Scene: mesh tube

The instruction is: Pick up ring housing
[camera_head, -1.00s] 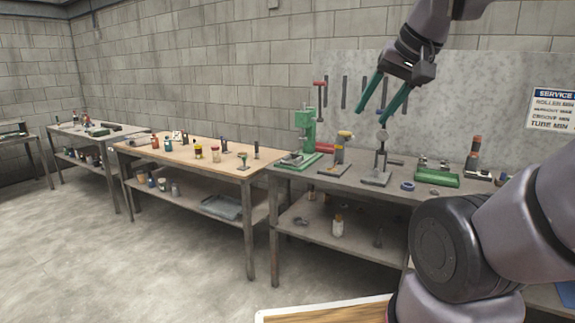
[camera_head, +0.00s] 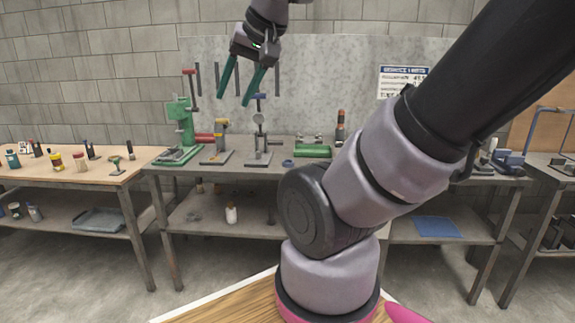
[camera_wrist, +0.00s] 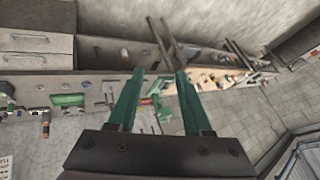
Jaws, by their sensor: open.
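My gripper (camera_head: 233,100) hangs in the air in the head view, its two green fingers spread with nothing between them. It appears above and in front of the middle workbench (camera_head: 215,170). In the wrist view my gripper (camera_wrist: 160,72) is also open and empty. A small blue ring (camera_head: 288,162) lies on the bench top, right of a dial-gauge stand (camera_head: 259,145); it may be the ring housing, but it is too small to be sure. The gripper is well apart from it.
A green press (camera_head: 182,130) and a yellow-topped stand (camera_head: 218,145) stand left on this bench. A green block fixture (camera_head: 312,150) stands right of the ring. A wooden-topped bench (camera_head: 60,176) is further left. My arm covers the bench's right part.

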